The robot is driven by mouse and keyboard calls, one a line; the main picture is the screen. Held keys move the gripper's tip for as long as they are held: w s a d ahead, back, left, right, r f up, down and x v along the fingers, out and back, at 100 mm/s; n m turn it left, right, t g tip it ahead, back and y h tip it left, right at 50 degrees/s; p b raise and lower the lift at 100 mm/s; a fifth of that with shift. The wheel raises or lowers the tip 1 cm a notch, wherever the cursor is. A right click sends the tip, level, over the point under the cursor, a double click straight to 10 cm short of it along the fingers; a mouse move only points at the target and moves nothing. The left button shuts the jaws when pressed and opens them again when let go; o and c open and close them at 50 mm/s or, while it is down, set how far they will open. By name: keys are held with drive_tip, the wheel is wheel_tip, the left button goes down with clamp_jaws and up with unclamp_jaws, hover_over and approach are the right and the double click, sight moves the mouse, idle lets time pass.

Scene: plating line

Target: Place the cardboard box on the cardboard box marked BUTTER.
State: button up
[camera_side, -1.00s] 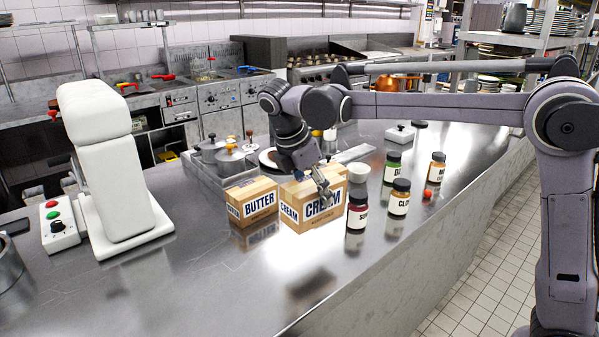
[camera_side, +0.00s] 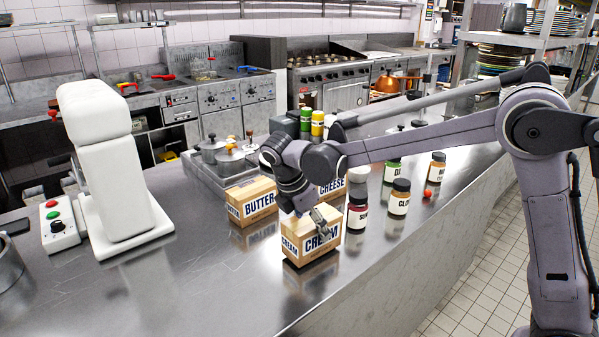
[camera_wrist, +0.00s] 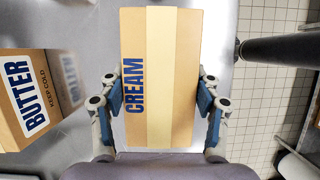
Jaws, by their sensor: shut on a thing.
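My gripper (camera_side: 322,222) is shut on the CREAM cardboard box (camera_side: 303,249), holding it upright from above. In the wrist view, the blue-padded fingers of my gripper (camera_wrist: 162,95) press on both sides of the CREAM box (camera_wrist: 185,75). Its underside is at or just above the counter; I cannot tell whether it touches. The BUTTER cardboard box (camera_side: 251,203) stands on the counter behind and to the left, with nothing on top. The BUTTER box (camera_wrist: 25,95) also shows at the left of the wrist view, apart from the CREAM box.
A CHEESE box (camera_side: 331,189) stands behind my gripper, partly hidden. Several labelled jars (camera_side: 357,211) stand to the right. A tray with lidded pots (camera_side: 229,160) is behind the BUTTER box. A white machine (camera_side: 122,170) stands at left. The front counter (camera_side: 220,285) is clear.

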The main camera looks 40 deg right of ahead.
drive_tip(key=shift+f, duration=0.45)
drive_tip(key=o, duration=1.7)
drive_tip(key=shift+f, duration=0.1)
